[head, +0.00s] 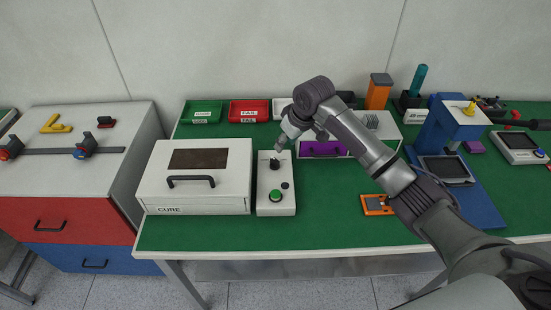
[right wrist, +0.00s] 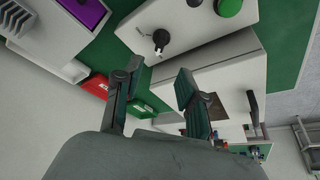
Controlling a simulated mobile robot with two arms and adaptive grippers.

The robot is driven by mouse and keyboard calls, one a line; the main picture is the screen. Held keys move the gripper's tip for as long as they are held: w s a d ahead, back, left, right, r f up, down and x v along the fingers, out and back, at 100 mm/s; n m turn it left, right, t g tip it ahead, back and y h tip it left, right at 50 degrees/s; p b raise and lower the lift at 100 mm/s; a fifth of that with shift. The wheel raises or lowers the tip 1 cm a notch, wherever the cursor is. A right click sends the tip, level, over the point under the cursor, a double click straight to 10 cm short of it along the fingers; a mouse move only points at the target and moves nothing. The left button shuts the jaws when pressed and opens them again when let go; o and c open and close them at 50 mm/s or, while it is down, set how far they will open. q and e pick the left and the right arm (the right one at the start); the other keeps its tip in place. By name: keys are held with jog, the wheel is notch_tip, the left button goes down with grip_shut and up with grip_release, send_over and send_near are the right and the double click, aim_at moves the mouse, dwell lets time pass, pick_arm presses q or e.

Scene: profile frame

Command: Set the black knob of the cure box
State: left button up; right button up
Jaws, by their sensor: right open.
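The cure box (head: 160,187) is white, labelled CURE, with a dark window and a black handle; its lid is down. Beside it on the right is a white control panel (head: 276,208) with a green button (head: 275,196). The black knob (head: 275,164) is at the panel's far end, and in the right wrist view the knob (right wrist: 161,38) shows a white mark. My right gripper (head: 281,142) is above and just beyond the knob. In the right wrist view its fingers (right wrist: 160,70) are apart and empty, with the knob ahead of them, not between them. My left gripper is out of view.
Green and red trays (head: 248,111) stand behind. A white rack with a purple front (head: 322,149) is right of the panel, under my right arm. An orange part (head: 376,205) lies further right. The green table (head: 320,225) is clear in front.

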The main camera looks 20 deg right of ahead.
aim_at(275, 160)
jog(key=x, duration=1.1)
jog(key=shift+w+a+f, duration=0.1)
jog(key=shift+w+f, duration=0.15)
jog(key=shift+f, duration=0.1)
jog(key=shift+p, duration=0.3)
grip_shut()
